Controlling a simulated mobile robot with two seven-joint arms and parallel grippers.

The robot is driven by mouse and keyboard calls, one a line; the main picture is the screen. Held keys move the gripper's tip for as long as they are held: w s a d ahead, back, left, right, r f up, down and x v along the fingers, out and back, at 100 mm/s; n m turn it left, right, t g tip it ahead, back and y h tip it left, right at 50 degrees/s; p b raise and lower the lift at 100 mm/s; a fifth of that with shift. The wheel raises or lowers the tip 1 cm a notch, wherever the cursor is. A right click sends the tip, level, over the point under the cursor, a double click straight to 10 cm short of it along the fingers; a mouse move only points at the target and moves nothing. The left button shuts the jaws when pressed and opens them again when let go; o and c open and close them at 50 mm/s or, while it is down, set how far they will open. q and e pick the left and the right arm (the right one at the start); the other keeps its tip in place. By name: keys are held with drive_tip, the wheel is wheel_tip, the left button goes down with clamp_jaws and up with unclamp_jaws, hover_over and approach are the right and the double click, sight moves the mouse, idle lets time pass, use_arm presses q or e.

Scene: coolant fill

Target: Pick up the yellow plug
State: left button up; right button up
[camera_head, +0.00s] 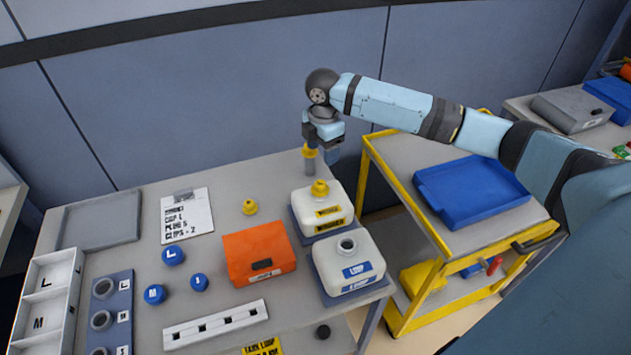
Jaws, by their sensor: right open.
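A small yellow plug (250,207) stands on the grey table, left of the white tank with yellow labels (323,213). Another yellow cap-like piece (320,188) sits on top of that tank. My right gripper (320,168) is open and points down above the table's back edge, behind the yellow-labelled tank. It is apart from both yellow pieces. A yellow band shows around one of its grey finger parts. My left gripper is not in view.
A white tank with blue labels and an open neck (348,266) stands in front. An orange box (259,252), blue caps (173,255), a label card (187,215) and a white slotted strip (215,325) lie on the table. A yellow cart (400,160) with a blue tray (470,191) stands right.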

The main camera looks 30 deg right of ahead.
drive_tip(key=shift+s+f, duration=0.2)
drive_tip(key=shift+f, duration=0.8)
hover_over(321, 183)
wheel_tip(321, 183, down, 4)
drive_tip(key=shift+w+d+f+p, duration=0.15)
drive_tip(key=shift+f+p, duration=0.05)
drive_tip(key=shift+p, duration=0.1)
drive_tip(key=shift+f, duration=0.4)
wheel_tip(321, 183, down, 4)
drive_tip(key=shift+r+p, duration=0.15)
drive_tip(key=shift+p, duration=0.55)
drive_tip(key=shift+f, duration=0.55)
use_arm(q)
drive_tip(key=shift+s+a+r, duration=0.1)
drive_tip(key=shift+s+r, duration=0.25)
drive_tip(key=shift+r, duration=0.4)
use_arm(e)
drive_tip(key=shift+c, duration=1.3)
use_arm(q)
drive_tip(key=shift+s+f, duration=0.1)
use_arm(e)
drive_tip(key=c, duration=0.8)
